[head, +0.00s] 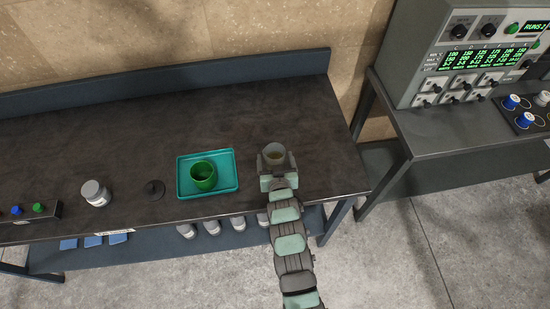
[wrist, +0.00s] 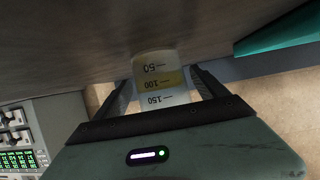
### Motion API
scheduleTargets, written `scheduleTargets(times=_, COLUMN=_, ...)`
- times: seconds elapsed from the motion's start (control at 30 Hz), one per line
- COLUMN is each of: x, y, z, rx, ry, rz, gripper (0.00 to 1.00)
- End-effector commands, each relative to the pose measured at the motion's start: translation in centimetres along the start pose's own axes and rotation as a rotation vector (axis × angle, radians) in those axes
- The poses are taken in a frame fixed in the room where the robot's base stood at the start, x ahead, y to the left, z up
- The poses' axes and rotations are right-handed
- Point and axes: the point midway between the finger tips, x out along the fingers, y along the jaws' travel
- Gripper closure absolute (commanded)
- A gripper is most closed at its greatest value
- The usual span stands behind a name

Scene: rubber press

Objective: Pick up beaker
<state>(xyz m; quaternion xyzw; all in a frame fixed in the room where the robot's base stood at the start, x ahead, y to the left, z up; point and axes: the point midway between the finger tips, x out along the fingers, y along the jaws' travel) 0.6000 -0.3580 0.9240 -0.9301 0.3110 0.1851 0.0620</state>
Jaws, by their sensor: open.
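The beaker (head: 274,154) is a clear cup with yellowish contents, standing on the dark table near its right front. In the wrist view the beaker (wrist: 158,82) shows upside down, with marks 50, 100 and 150 and a yellow band. My gripper (head: 275,163) is at the beaker, reaching in from the front edge. In the wrist view my gripper (wrist: 163,82) is open, with one finger on each side of the beaker. A narrow gap seems to show on each side; I cannot tell whether either finger touches it.
A teal tray (head: 228,187) with a green cup (head: 203,175) in it stands left of the beaker. The table (head: 250,105) behind the beaker is clear. A control machine (head: 470,60) stands at the right.

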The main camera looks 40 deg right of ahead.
Motion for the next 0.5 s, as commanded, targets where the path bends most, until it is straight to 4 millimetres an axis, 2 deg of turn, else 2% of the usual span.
scheduleTargets(times=0.23, x=0.29, y=-0.02, z=0.01, rx=0.000, ry=0.000, rz=0.000, gripper=0.17)
scheduleTargets(times=0.5, x=0.26, y=-0.01, z=0.01, rx=0.000, ry=0.001, rz=0.000, gripper=0.38)
